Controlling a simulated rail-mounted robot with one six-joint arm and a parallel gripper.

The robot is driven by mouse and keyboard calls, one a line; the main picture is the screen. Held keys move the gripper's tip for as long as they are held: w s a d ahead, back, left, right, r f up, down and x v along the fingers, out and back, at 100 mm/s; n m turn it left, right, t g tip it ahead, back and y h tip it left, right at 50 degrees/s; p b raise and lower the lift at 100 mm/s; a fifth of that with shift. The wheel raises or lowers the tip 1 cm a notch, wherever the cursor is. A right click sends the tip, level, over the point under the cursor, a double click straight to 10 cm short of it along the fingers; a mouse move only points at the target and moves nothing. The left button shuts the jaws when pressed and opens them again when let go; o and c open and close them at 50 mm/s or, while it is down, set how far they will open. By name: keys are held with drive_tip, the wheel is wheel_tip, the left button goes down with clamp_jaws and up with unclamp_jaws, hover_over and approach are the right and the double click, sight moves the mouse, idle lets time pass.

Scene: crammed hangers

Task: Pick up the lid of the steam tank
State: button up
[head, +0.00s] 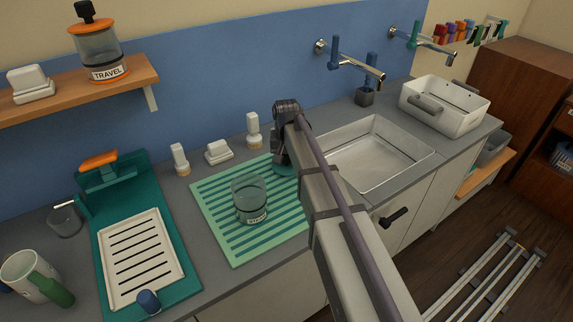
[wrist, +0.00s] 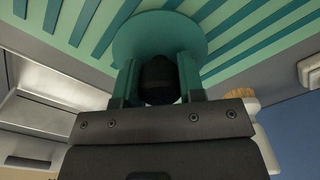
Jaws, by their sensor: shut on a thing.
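The steam tank (head: 250,200) is a clear cylinder with a label, upright on the green striped mat (head: 236,252). Its top shows no lid. The lid (wrist: 160,32) is a flat teal disc with a black knob (wrist: 158,86). In the head view, part of the lid (head: 285,170) shows at the mat's back right, right of the tank, partly hidden by my arm. My gripper (wrist: 158,84) is shut on the black knob, one teal finger on each side. I cannot tell whether the lid touches the mat.
Small white-topped shakers (head: 180,158) stand behind the mat. A teal drip station (head: 170,255) is at left, and a sink (head: 372,155) at right. A shelf (head: 70,95) holds the travel tank (head: 98,52) with its lid on.

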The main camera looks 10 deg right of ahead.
drive_tip(key=shift+c, duration=0.6)
wheel_tip(320, 180, up, 10)
drive_tip(key=p, duration=1)
drive_tip(key=shift+r, duration=0.2)
